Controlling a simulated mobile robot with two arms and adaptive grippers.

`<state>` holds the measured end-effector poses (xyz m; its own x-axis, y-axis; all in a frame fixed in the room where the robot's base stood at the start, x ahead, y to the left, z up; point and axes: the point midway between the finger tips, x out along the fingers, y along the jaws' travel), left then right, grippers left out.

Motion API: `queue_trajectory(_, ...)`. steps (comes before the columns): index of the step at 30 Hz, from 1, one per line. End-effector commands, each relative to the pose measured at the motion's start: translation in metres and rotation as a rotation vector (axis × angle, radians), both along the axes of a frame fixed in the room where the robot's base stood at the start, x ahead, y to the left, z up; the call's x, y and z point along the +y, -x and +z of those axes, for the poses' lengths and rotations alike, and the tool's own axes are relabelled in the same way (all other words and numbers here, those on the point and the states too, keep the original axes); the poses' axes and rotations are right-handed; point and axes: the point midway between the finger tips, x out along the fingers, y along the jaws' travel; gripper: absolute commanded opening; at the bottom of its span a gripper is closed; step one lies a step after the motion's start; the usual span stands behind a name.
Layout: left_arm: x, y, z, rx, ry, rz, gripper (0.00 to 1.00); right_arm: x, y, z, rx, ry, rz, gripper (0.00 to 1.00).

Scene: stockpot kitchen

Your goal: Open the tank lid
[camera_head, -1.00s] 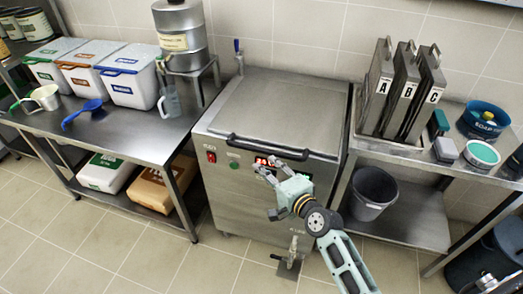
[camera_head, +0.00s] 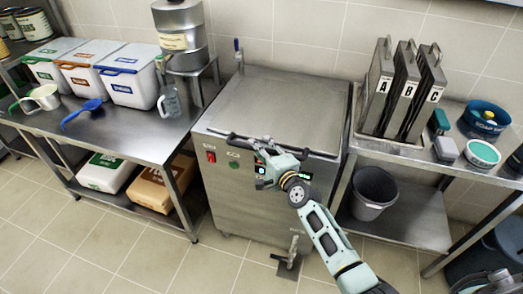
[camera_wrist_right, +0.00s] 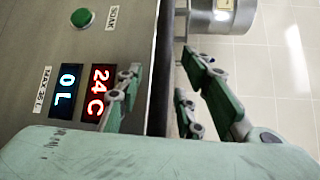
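The steel tank (camera_head: 225,200) stands in the middle, its flat lid (camera_head: 275,105) lying shut on top. A dark bar handle (camera_head: 312,152) runs along the lid's front edge. My right gripper (camera_head: 263,165) is at the tank's front, by the middle of this handle, and hides part of it and of the displays. In the right wrist view its fingers (camera_wrist_right: 160,95) are spread apart, with the dark handle (camera_wrist_right: 161,60) running between them. I cannot tell whether they touch it. My left gripper is not in view.
The tank's front has a red switch (camera_head: 211,157), a green button (camera_wrist_right: 82,18) and lit displays (camera_wrist_right: 82,92). A left table (camera_head: 110,140) holds lidded bins and a jug (camera_head: 169,101). Plates A, B and C (camera_head: 405,90) stand on the right table. A grey bucket (camera_head: 373,190) sits below.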

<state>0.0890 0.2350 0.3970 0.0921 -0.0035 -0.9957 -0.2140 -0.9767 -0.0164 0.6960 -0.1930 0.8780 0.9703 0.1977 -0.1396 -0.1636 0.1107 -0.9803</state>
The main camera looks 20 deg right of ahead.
Motion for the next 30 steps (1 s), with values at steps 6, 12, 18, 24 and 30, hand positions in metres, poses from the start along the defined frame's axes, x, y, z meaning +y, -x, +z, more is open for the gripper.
queue_trajectory(6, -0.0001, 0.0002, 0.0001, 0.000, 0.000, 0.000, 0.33, -0.0001, 0.0003, 0.0002, 0.000, 0.001, 0.000, 0.24)
queue_trajectory(12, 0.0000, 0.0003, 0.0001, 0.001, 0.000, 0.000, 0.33, -0.0001, 0.0004, 0.0003, 0.000, 0.001, 0.000, 0.06)
queue_trajectory(18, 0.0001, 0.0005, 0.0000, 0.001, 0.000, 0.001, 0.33, 0.0000, 0.0004, 0.0000, 0.000, 0.001, 0.000, 0.00)
queue_trajectory(24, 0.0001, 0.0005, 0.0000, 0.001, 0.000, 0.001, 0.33, 0.0001, 0.0006, -0.0003, 0.000, 0.002, 0.001, 0.00)
queue_trajectory(30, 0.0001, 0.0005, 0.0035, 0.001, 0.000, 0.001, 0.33, 0.0001, -0.0002, 0.0042, 0.000, 0.003, 0.001, 0.00)
